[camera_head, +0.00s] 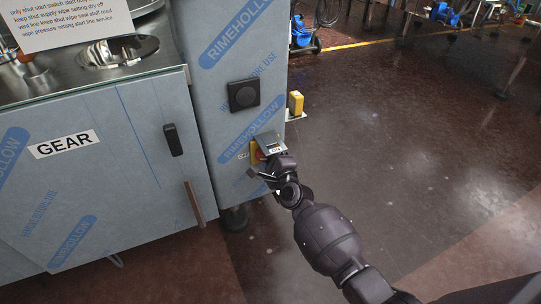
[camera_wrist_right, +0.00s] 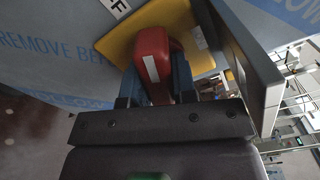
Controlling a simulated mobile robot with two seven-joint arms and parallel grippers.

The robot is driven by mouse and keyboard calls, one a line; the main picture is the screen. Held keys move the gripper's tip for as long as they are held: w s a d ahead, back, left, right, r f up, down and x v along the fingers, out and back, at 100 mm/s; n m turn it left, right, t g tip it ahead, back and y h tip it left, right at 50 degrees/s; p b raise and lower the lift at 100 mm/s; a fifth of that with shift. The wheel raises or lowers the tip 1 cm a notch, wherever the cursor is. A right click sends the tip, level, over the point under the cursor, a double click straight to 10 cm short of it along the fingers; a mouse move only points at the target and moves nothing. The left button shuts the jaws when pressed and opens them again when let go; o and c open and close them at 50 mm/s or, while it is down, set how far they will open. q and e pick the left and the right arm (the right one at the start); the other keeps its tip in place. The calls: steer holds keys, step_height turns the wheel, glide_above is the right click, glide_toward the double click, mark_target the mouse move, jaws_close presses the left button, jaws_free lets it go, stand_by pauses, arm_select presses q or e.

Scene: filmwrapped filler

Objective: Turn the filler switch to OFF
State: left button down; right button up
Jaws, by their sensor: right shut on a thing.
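The filler switch is a red handle (camera_wrist_right: 153,60) with a white stripe on a yellow plate (camera_wrist_right: 118,48). In the wrist view my right gripper (camera_wrist_right: 156,82) is shut on the red handle, one finger on each side. Part of a white label (camera_wrist_right: 117,6) shows beyond the plate; only an F-like letter is readable. In the head view the yellow plate (camera_head: 255,152) is small and low on the film-covered cabinet, partly hidden by my right gripper (camera_head: 267,168) and a grey metal flap (camera_head: 268,143). The left gripper is not in view.
The grey flap (camera_wrist_right: 245,60) stands close on the right of the handle in the wrist view. A yellow box (camera_head: 295,103) sticks out at the cabinet's right edge. A black square fitting (camera_head: 243,95) is above. The brown floor (camera_head: 400,130) to the right is open.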

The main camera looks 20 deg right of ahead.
steer(key=shift+r+n, duration=0.1)
steer(key=shift+n, duration=0.7)
steer(key=shift+n+p, duration=0.35)
steer(key=shift+n, duration=1.05)
steer(key=o, duration=0.9)
